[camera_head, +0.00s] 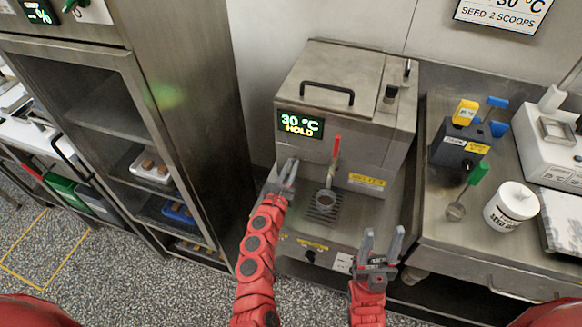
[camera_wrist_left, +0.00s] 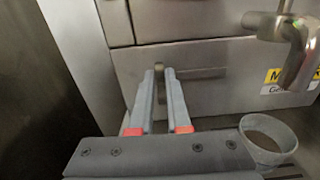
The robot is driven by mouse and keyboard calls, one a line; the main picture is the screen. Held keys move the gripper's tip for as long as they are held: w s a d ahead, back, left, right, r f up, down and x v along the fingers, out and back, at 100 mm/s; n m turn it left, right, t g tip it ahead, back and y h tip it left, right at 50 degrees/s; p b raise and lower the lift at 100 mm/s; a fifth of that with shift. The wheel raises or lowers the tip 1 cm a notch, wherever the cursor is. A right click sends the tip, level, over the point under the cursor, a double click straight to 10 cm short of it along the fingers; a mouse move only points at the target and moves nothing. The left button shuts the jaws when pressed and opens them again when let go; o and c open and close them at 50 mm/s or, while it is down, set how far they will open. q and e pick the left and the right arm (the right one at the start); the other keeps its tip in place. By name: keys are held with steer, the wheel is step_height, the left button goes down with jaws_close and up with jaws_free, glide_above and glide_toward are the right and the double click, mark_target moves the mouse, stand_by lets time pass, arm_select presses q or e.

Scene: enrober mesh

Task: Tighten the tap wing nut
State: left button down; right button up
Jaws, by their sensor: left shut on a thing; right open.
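The machine (camera_head: 345,90) has a green display reading 30 °C HOLD. Its tap has a red lever (camera_head: 336,150), and the metal spout (camera_wrist_left: 300,55) shows in the left wrist view. A small grey bar, seemingly the wing nut (camera_wrist_left: 207,72), sits on the machine's front face, left of the spout. My left gripper (camera_head: 290,168) is shut on it, and its fingertips (camera_wrist_left: 160,72) hide part of it. In the head view the wing nut is hidden by the gripper. My right gripper (camera_head: 382,240) is open and empty, in front of the machine's lower shelf.
A cup (camera_head: 325,200) stands on the drip grate (camera_head: 322,214) below the tap, right of my left gripper. A tall cabinet (camera_head: 185,90) stands left.

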arm_select(q)
steer(key=shift+f, duration=0.1)
steer(key=shift+s+d+m+b, duration=0.1)
steer(key=shift+d+m+b, duration=0.1)
steer(key=shift+m+b, duration=1)
steer(key=shift+s+d+m+b, duration=0.15)
steer(key=shift+m+b, duration=0.25)
steer(key=shift+m, duration=1.5)
steer(key=shift+w+d+f, duration=0.1)
steer(key=shift+f, duration=0.05)
steer(key=m, duration=0.1)
steer(key=m+b, duration=0.2)
steer(key=shift+d+f+m, duration=0.2)
steer(key=shift+f+m, duration=0.05)
steer(key=shift+m, duration=0.05)
steer(key=shift+d+f+m+b, duration=0.1)
steer(key=shift+f+m+b, duration=0.1)
steer(key=shift+m+b, duration=0.7)
steer(key=shift+d+f+m+b, duration=0.15)
steer(key=shift+m+b, duration=0.35)
steer(key=shift+m, duration=0.7)
steer(key=shift+f+m+b, duration=0.2)
steer(key=shift+m+b, duration=0.7)
steer(key=shift+m, duration=1)
steer(key=shift+a, duration=0.1)
